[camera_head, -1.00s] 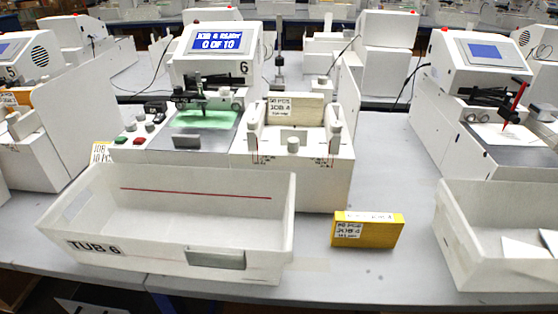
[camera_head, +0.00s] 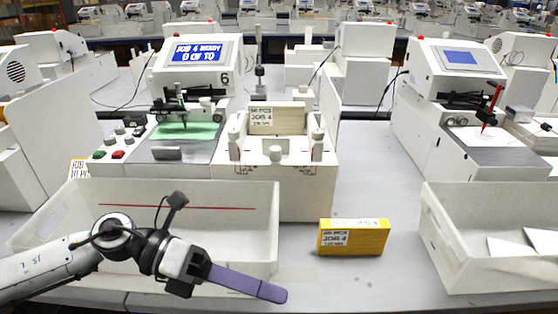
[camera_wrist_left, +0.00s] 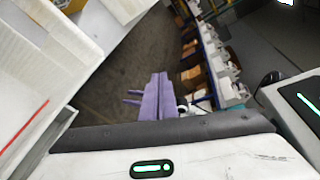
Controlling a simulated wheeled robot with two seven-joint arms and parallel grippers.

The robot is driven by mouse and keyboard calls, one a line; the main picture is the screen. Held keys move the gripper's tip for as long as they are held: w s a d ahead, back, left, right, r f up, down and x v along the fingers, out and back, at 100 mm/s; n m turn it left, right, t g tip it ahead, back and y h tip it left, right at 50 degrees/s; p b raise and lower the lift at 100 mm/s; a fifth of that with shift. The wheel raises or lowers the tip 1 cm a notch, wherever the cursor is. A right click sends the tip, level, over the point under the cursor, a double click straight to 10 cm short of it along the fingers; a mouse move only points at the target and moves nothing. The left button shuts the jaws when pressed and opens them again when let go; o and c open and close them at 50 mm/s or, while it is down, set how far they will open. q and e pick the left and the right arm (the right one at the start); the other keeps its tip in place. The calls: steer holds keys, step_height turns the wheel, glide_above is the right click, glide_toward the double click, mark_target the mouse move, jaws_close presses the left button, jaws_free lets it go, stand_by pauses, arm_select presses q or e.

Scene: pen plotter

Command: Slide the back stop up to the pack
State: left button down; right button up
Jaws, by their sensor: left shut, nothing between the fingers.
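A pack of cards with a JOB 4 label (camera_head: 276,119) stands upright in the white feeder (camera_head: 268,183), right of machine 6. My left gripper (camera_head: 284,295) has purple fingers, shut and empty. It is low in front of the tub, well nearer than the feeder and not touching it. The purple fingers also show in the left wrist view (camera_wrist_left: 156,92), over the floor. My right gripper is not in view.
A white tub (camera_head: 238,220) stands before machine 6, partly hidden by my left arm. A yellow JOB 4 box (camera_head: 353,238) lies right of it. Another white tub (camera_head: 480,265) holds sheets at the right. The grey table (camera_head: 380,175) is clear behind the yellow box.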

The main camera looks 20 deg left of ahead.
arm_select(q)
steer(key=w+a+r+n+t+h, duration=0.1)
steer(key=w+a+r+n+t, duration=0.1)
steer(key=w+r+n+t, duration=0.4)
steer(key=n+t+y, duration=0.7)
steer(key=n+t, duration=0.1)
steer(key=n, duration=0.2)
glide_toward(276, 150)
steer(key=w+d, duration=0.2)
steer(key=w+d+f+p, duration=0.1)
steer(key=w, duration=0.1)
steer(key=shift+w+d+f, duration=0.2)
steer(key=shift+d, duration=0.15)
